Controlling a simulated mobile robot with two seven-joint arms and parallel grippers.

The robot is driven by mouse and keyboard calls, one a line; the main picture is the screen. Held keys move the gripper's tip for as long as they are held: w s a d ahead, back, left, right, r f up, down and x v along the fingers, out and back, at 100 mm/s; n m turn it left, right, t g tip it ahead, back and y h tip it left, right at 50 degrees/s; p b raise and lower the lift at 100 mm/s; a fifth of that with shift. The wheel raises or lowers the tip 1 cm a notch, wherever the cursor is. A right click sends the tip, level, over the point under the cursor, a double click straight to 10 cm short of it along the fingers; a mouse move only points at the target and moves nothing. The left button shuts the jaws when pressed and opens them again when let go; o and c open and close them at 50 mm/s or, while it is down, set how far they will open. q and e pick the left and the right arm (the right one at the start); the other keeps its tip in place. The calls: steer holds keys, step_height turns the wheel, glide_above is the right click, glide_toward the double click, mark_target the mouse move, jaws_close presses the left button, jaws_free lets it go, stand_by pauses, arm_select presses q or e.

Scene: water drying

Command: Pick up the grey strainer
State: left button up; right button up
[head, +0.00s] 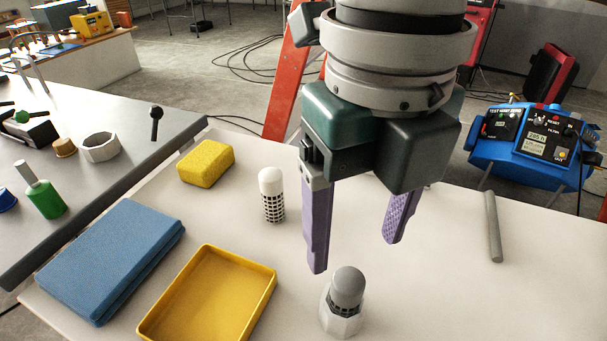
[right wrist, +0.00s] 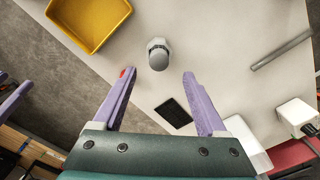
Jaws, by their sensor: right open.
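The grey strainer (head: 348,288) has a rounded grey top and stands upright in a white faceted holder (head: 340,322) on the pale table; its lower part is hidden in the holder. It also shows in the right wrist view (right wrist: 158,60), just beyond the fingertips and between their lines. My right gripper (head: 354,256) is open and empty, pointing down above and behind the strainer in the head view, its purple fingers apart. In the right wrist view, part of my left gripper (right wrist: 14,98) shows at the left edge; its jaws cannot be made out.
A white strainer with a black grid (head: 271,195) stands left of my right gripper. A yellow tray (head: 262,294), blue cloth (head: 110,258) and yellow sponge (head: 206,163) lie further left. A grey rod (head: 493,227) lies right. A flat black object (right wrist: 173,112) lies below the right gripper.

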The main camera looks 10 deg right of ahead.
mark_target(349, 279)
step_height(349, 279, down, 2)
steer(key=shift+s+a+f, duration=0.1)
steer(key=shift+a+f, duration=0.05)
steer(key=shift+f, duration=0.1)
step_height(349, 279, down, 6)
steer(key=shift+r, duration=0.15)
jaws_close()
stand_by(0.4)
